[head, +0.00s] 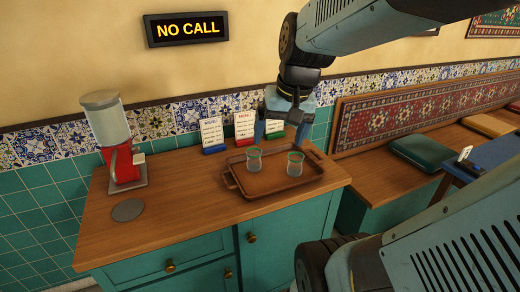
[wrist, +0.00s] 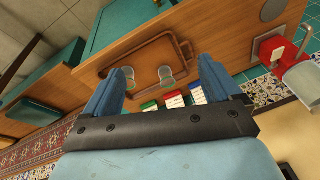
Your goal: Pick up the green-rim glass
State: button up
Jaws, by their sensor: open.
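The green-rim glass (head: 295,164) stands upright on a brown tray (head: 238,190), at its right in the head view. A second clear glass (head: 254,162) stands to its left on the tray. My gripper (head: 280,138) is open and empty, above and behind the glasses near the wall. In the wrist view, the green-rim glass (wrist: 130,86) appears left of the second glass (wrist: 166,77). Both lie within the gap between my open fingers (wrist: 160,70), farther off than the fingertips. Nothing touches either glass.
Menu cards (head: 243,128) stand behind the tray near the wall, close to my gripper. A red dispenser (head: 122,165) stands at the counter's left, with a dark round disc (head: 128,210) before it. The counter front (head: 190,220) is clear. A bench with a green cushion (head: 422,151) is right.

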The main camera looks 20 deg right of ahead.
jog(key=w+d+f+m+g+y, duration=0.35)
jog(key=w+f+m, duration=0.25)
jog(key=f, duration=0.2)
jog(key=m+t+y, duration=0.8)
jog(key=m+t, duration=0.6)
jog(key=m, duration=0.4)
send_near(291, 155)
jog(key=a, duration=0.1)
jog(key=w+a, duration=0.2)
jog(key=shift+a+r+m+h, duration=0.15)
jog(key=shift+r+m+h, duration=0.1)
jog(key=shift+r+m, duration=0.05)
jog(key=shift+x, duration=2.95)
jog(key=shift+r, duration=0.15)
jog(key=c, duration=1.2)
